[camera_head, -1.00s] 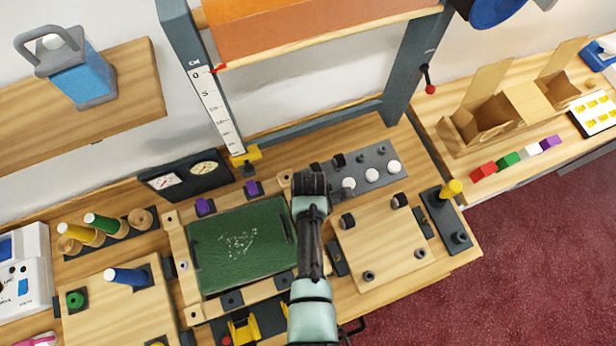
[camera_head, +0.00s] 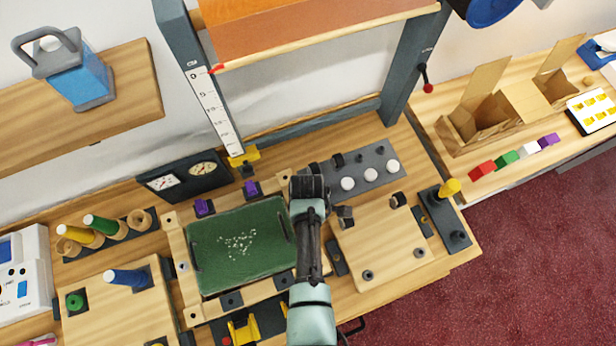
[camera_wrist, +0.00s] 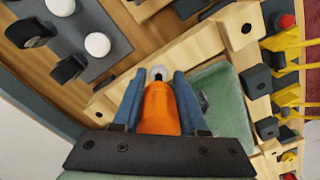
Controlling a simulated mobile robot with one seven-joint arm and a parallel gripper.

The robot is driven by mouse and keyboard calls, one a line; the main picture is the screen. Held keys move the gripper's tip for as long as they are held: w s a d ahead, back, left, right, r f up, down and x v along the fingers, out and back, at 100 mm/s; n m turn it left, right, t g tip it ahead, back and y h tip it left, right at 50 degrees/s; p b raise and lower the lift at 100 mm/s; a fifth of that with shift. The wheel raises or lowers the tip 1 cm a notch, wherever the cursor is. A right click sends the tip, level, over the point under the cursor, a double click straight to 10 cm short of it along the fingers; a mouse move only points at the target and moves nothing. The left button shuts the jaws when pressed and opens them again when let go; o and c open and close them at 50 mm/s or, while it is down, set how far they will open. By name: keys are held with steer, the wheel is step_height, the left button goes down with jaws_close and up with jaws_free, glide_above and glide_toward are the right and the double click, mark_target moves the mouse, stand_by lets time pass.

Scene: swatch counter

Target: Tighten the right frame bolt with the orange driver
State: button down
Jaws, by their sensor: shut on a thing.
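My gripper (camera_wrist: 159,76) is shut on the orange driver (camera_wrist: 158,110) in the wrist view, its blue-grey fingers on either side of the orange handle. A grey round end (camera_wrist: 158,73) shows just past the handle; I cannot tell whether it is the driver's tip or a bolt head. In the head view my gripper (camera_head: 308,188) is over the right part of the wooden frame (camera_head: 180,262) around the green panel (camera_head: 240,245). The driver is hidden there by my arm. I cannot make out the right frame bolt clearly, nor whether the driver touches it.
A grey plate with white knobs (camera_head: 366,174) is just right of my gripper. A wooden board with black clips (camera_head: 385,245) lies right of my arm. A dark gauge panel (camera_head: 183,176) stands behind the frame. A yellow-knobbed post (camera_head: 450,188) stands at the right edge.

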steer(key=m, duration=0.5)
steer(key=shift+s+a, duration=0.3)
steer(key=shift+a, duration=0.05)
steer(key=m, duration=0.4)
steer(key=shift+s+a+f+m, duration=0.1)
steer(key=shift+s+a+m, duration=0.15)
steer(key=shift+m, duration=0.15)
steer(key=c, duration=0.7)
jaws_free()
steer(key=shift+d, duration=0.1)
steer(key=shift+w, duration=0.1)
